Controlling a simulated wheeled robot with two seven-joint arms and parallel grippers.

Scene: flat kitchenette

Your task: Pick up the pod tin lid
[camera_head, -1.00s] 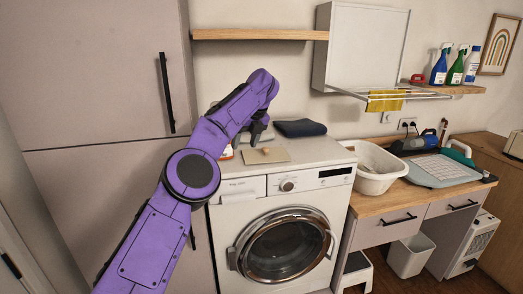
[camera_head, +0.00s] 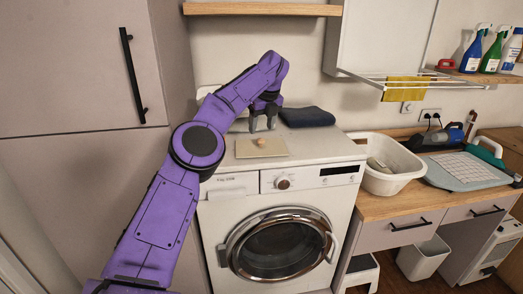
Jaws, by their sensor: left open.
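The pod tin lid (camera_head: 250,149) is a flat beige square with a small round wooden knob (camera_head: 261,141). It lies on top of the white washing machine (camera_head: 330,147), towards the left. My left gripper (camera_head: 262,125) points down just behind and above the knob. Its two dark fingers are apart, with nothing seen between them. Whether the fingertips touch the lid is hard to tell. My left arm covers part of the machine top's left side. My right gripper is not in view.
A folded dark blue cloth (camera_head: 306,116) lies behind the lid on the right. A white basin (camera_head: 392,180) stands on the wooden counter (camera_head: 420,205). A wooden shelf (camera_head: 262,9) and a drying rack (camera_head: 400,80) are above. The machine top right of the lid is clear.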

